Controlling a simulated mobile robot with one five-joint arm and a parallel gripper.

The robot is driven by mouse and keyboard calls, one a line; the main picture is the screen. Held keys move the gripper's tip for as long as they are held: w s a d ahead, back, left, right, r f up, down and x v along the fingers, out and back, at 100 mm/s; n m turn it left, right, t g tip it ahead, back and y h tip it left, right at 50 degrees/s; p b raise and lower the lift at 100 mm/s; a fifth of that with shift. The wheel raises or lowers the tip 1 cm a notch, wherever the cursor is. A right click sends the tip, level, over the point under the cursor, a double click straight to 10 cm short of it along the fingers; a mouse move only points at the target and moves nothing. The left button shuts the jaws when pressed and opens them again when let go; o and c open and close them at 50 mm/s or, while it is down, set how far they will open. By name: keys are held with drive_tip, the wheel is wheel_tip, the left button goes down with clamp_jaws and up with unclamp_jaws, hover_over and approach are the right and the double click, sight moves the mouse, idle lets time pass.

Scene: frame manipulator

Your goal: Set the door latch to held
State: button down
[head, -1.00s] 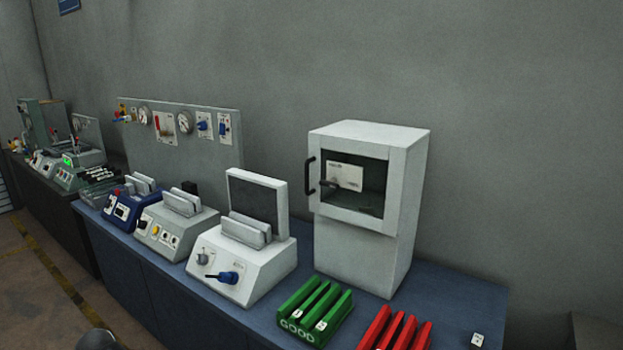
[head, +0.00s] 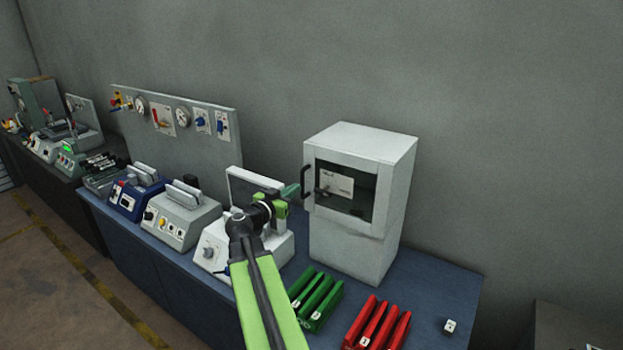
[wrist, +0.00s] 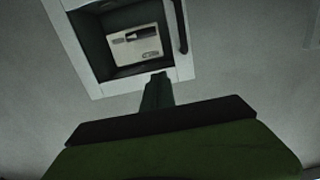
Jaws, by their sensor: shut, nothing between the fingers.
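The white cabinet has a framed door (head: 380,166) with a dark window and a black bar handle (head: 306,180) at its left. A pale plate (head: 338,184) shows within the window. In the wrist view, the plate (wrist: 136,45) carries a dark lever-like piece (wrist: 140,35) and small markings too blurred to read. Which part is the latch, and its setting, I cannot tell for sure. My gripper (head: 301,178) is in front of the door's left side, close to the handle. In the wrist view my gripper (wrist: 158,80) is shut and empty, below the plate.
Green racks (head: 316,298) and red racks (head: 378,325) lie on the blue bench in front of the cabinet. A grey-white device (head: 210,252) stands left, partly behind my arm. A small white block (head: 450,326) sits at the right. The wall is behind.

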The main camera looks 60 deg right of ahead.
drive_tip(key=shift+w+f, duration=0.1)
hover_over(325, 190)
drive_tip(key=w+a, duration=0.3)
drive_tip(key=a, duration=0.2)
drive_tip(key=f+b, duration=0.2)
drive_tip(key=d+f+b, duration=0.1)
drive_tip(key=f+b, duration=0.1)
drive_tip(key=shift+w+f, duration=0.1)
drive_tip(key=shift+f, duration=0.15)
drive_tip(key=shift+a, duration=0.1)
